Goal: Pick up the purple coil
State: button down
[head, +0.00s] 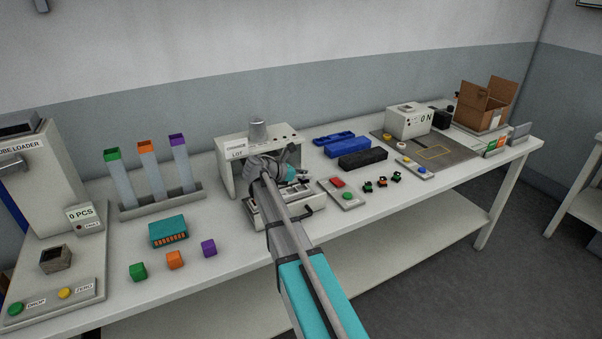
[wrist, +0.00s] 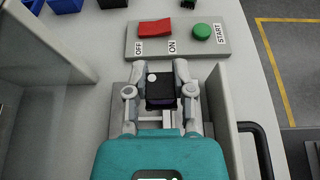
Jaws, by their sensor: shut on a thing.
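My gripper (wrist: 160,92) is shut on a small block with a black top, a white dot and a purple lower edge, which looks like the purple coil (wrist: 160,90). Its two fingers press on the left and right sides of the coil. In the head view my gripper (head: 290,176) is at the opening of the white machine, and the coil is hidden there by the arm and gripper. The coil is above the machine's light tray, and I cannot tell whether it touches it.
The machine's walls (wrist: 58,62) stand close on both sides. A switch panel (wrist: 185,38) with red and green buttons lies just beyond. Several small parts (head: 382,183), blue and black bins (head: 362,158), coloured cubes (head: 208,248) and a tube rack (head: 160,205) stand on the table.

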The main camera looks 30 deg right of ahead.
jog(key=s+a+r+p, duration=0.1)
jog(key=s+r+p, duration=0.6)
jog(key=s, duration=0.5)
jog(key=shift+a+r, duration=0.35)
jog(key=shift+r, duration=0.1)
